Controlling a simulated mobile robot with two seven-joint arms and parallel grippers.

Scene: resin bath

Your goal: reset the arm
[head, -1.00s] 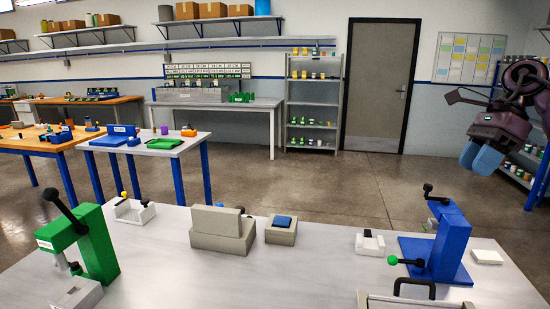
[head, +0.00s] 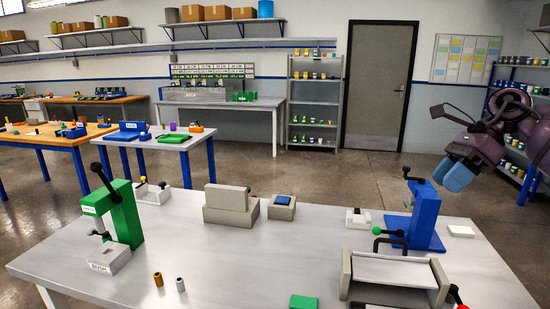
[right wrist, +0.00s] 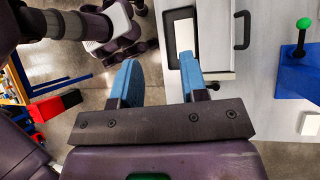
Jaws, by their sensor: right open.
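My right gripper (head: 458,170) is raised at the right of the head view, above and beyond the right end of the grey table. In the right wrist view its two blue fingers (right wrist: 160,85) are spread apart with nothing between them. Below them lie the floor and the edge of the table. My left gripper is in neither view.
The grey table (head: 230,268) bears a green press (head: 125,215), a blue press (head: 425,215), a grey block (head: 228,205), a handled tray (head: 438,280) and two small cylinders. A shelf rack (head: 314,100) and a door (head: 377,85) stand behind. Floor lies between.

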